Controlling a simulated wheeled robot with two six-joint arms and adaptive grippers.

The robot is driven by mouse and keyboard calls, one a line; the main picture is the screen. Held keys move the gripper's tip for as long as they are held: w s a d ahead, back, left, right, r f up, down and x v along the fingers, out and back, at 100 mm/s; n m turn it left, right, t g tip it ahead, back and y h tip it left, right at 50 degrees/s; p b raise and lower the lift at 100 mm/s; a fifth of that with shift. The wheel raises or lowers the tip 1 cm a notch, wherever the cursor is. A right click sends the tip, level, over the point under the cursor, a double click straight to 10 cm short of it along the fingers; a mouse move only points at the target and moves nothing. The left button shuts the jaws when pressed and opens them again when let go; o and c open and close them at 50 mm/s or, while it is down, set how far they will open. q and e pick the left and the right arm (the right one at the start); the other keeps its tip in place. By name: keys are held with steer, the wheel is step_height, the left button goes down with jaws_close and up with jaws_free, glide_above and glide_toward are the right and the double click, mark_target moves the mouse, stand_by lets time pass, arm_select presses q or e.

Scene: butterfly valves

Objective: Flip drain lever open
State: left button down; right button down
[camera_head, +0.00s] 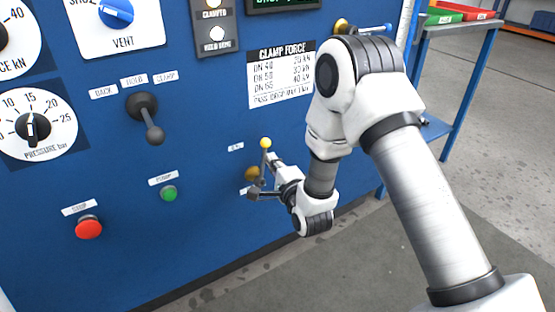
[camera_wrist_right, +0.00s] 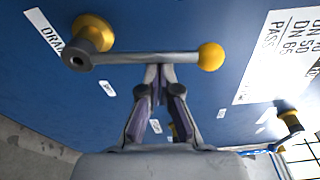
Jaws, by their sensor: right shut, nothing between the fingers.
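The drain lever (camera_head: 265,160) is a grey bar with a yellow ball, standing roughly upright from a brass hub on the blue panel. In the right wrist view the bar (camera_wrist_right: 140,58) runs across the picture from the brass hub (camera_wrist_right: 94,32) at left to the yellow ball (camera_wrist_right: 211,57) at right. My right gripper (camera_wrist_right: 158,74) is shut and empty, its fingertips at the middle of the bar. I cannot tell whether they touch it. My left gripper is out of view.
The blue panel also carries a black lever (camera_head: 151,125), a green button (camera_head: 169,193), a red stop button (camera_head: 89,227) and a pressure dial (camera_head: 35,125). A blue cart (camera_head: 460,125) with bins stands at the right. Another yellow-ended fitting (camera_wrist_right: 289,120) shows at lower right in the wrist view.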

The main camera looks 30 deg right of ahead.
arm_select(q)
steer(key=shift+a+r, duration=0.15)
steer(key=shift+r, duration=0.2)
arm_select(e)
steer(key=shift+a+r+n, duration=0.15)
steer(key=shift+a+n, duration=0.15)
steer(key=shift+a, duration=0.35)
